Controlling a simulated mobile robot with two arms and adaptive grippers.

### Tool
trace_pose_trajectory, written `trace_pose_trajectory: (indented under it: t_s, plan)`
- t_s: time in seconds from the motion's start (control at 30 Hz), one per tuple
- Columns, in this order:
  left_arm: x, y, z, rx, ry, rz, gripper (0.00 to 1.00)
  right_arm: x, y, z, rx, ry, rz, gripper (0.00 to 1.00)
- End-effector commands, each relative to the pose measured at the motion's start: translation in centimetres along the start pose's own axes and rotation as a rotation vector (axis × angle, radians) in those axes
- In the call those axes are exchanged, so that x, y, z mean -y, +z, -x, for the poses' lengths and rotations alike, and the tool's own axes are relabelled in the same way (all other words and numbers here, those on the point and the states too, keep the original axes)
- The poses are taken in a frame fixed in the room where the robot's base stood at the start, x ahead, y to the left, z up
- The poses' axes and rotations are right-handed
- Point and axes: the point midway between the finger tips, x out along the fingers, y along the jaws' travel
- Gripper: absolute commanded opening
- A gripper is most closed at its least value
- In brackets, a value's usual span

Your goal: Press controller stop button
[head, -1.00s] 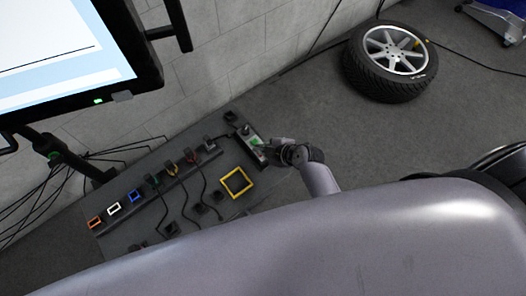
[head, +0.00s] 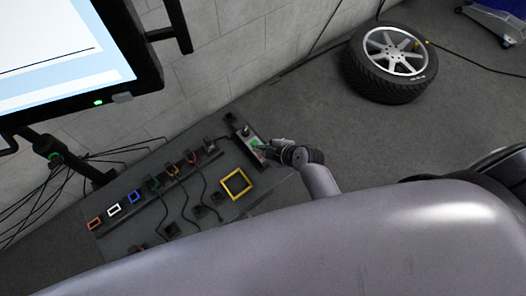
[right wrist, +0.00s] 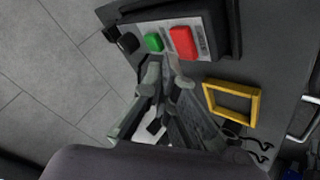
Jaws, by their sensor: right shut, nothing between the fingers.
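The controller (right wrist: 212,30) is a dark box with a light panel, carrying a green button (right wrist: 154,42) and a larger red button (right wrist: 184,42) side by side. In the head view the controller (head: 243,134) lies at the far right end of the dark bench, with the green button (head: 255,143) showing and the red one mostly covered by my gripper. My right gripper (right wrist: 168,62) is shut and empty. Its fingertips are just in front of the buttons, nearest the lower edge of the red one; contact cannot be told. My left gripper is not in view.
A yellow square frame (head: 236,184) lies beside the controller. A row of coloured sockets with cables (head: 162,182) runs along the bench. A monitor (head: 70,50) stands at the upper left. A wheel with a tyre (head: 391,62) lies on the floor behind.

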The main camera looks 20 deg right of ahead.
Motion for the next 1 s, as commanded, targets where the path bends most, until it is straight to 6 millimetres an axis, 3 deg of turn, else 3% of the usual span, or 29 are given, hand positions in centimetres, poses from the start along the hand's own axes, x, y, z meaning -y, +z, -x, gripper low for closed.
trace_pose_trajectory:
  t_s: [1.0]
  plan:
    - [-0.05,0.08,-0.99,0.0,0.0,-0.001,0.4,0.56,0.55,-0.77,0.0,0.0,0.001,0.0]
